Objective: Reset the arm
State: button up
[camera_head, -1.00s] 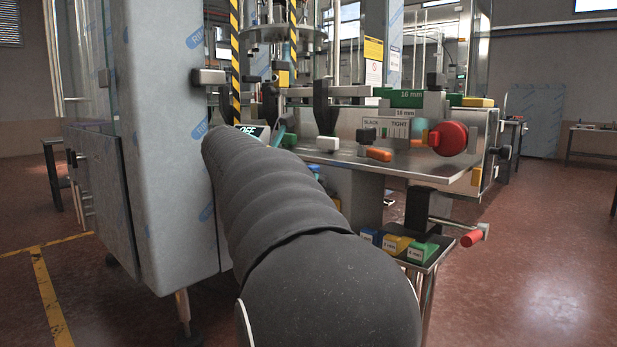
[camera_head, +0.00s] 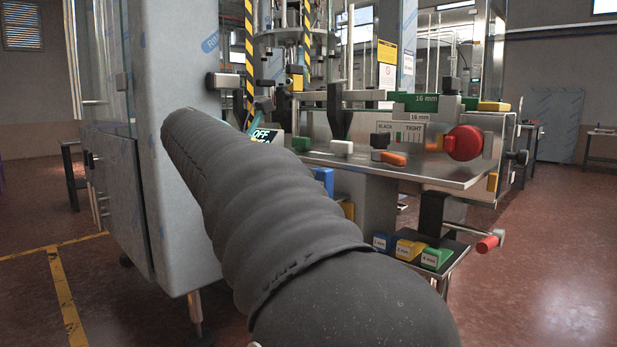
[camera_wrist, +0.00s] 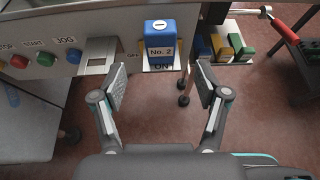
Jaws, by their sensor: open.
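My gripper (camera_wrist: 160,95) shows in the wrist view with its two fingers spread apart and nothing between them. Beyond the fingertips is a blue block labelled No. 2 (camera_wrist: 160,40), on a small ledge of the machine marked OFF and ON. I see a clear gap between the fingers and the block. In the head view my arm, in a dark ribbed sleeve, crosses the middle of the picture, and my gripper is hidden there. Part of a blue thing (camera_head: 323,180) shows just right of the sleeve.
The machine's steel table (camera_head: 430,172) carries a red knob (camera_head: 464,143). Below it a small shelf (camera_head: 458,258) holds blue, yellow and green blocks, beside a red-handled crank (camera_head: 487,244). A grey cabinet (camera_head: 185,230) stands close left of my arm. Floor at right is clear.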

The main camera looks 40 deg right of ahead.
jog(key=shift+v, duration=1.25)
jog(key=a+f+m+t+y, duration=0.1)
jog(key=a+f+m+y, duration=0.25)
jog(key=f+m, duration=0.4)
jog(key=a+f+m+t+y, duration=0.25)
jog(key=a+f+m, duration=0.2)
jog(key=f, duration=0.55)
jog(key=s+a+f+m+y+p, duration=0.2)
jog(key=s+a+f+m+y, duration=0.1)
jog(key=s+a, duration=0.5)
jog(key=s+a+f+m+t+y+p, duration=0.1)
jog(key=s+a+f+m+y+p, duration=0.2)
jog(key=s+a+f, duration=0.3)
jog(key=s+a+y, duration=0.1)
jog(key=s+a, duration=0.1)
jog(key=s, duration=0.1)
jog(key=shift+s+a+m, duration=0.25)
jog(key=shift+s+m, duration=0.1)
jog(key=shift+m, duration=0.05)
